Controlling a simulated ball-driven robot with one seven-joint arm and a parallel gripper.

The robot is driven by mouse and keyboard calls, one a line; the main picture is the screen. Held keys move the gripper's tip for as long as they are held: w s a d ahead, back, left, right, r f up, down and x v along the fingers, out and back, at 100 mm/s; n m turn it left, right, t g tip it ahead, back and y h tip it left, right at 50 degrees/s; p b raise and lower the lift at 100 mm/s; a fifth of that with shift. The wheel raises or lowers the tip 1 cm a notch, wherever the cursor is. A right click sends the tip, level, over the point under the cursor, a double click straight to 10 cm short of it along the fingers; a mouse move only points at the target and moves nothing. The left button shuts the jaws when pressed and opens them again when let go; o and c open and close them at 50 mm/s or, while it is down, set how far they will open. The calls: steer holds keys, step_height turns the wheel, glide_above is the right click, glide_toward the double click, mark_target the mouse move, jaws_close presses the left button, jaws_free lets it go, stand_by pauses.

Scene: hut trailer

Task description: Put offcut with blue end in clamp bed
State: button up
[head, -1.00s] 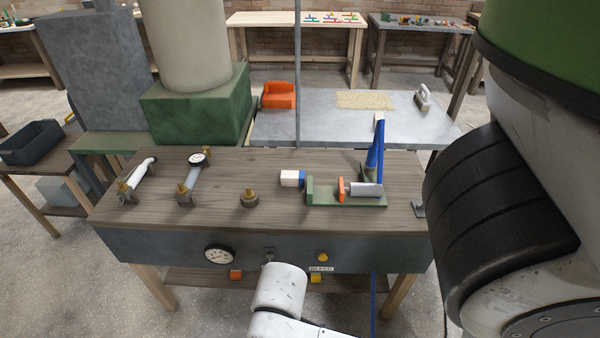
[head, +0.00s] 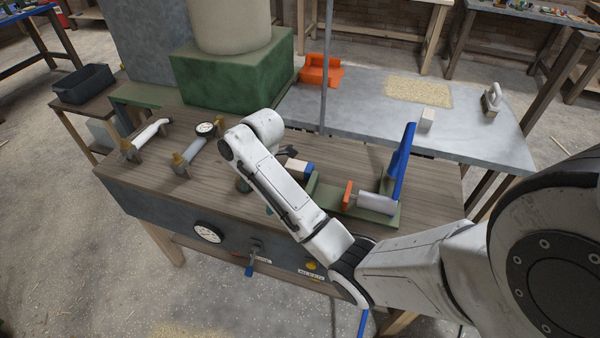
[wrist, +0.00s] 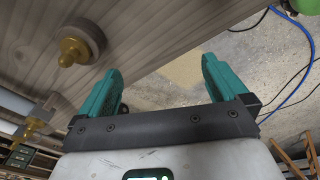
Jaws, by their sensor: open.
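The offcut with the blue end (head: 300,168) lies on the wooden bench, pale with a blue right end and partly hidden by my arm. Just right of it is the clamp bed (head: 380,217), a green base with an orange pad, a grey cylinder and an upright blue lever. My gripper is mostly hidden behind my arm in the head view, left of the offcut. In the wrist view my gripper (wrist: 162,66) has its teal fingers apart and empty, facing the bench edge and floor. The offcut is not in the wrist view.
A brass knob on a round base (wrist: 75,48) stands on the bench near my gripper. A thin grey post (head: 325,75) rises behind the bench. The metal table (head: 365,115) behind holds a pale block (head: 427,120).

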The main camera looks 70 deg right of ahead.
steer(key=s+d+r+n, duration=0.1)
steer(key=d+r+n, duration=0.2)
steer(key=d, duration=0.8)
step_height(320, 180, up, 3)
steer(key=n+g+h+b, duration=0.1)
steer(key=n, duration=0.1)
glide_above(299, 165)
step_height(299, 165, down, 4)
steer(key=shift+s+d+f+b, duration=0.1)
steer(key=shift+d+f+b, duration=0.05)
steer(key=shift+b, duration=0.6)
steer(key=shift+f+p, duration=0.35)
steer(key=shift+f, duration=2.85)
steer(key=shift+c, duration=0.4)
steer(key=c, duration=0.7)
steer(key=shift+r, duration=0.15)
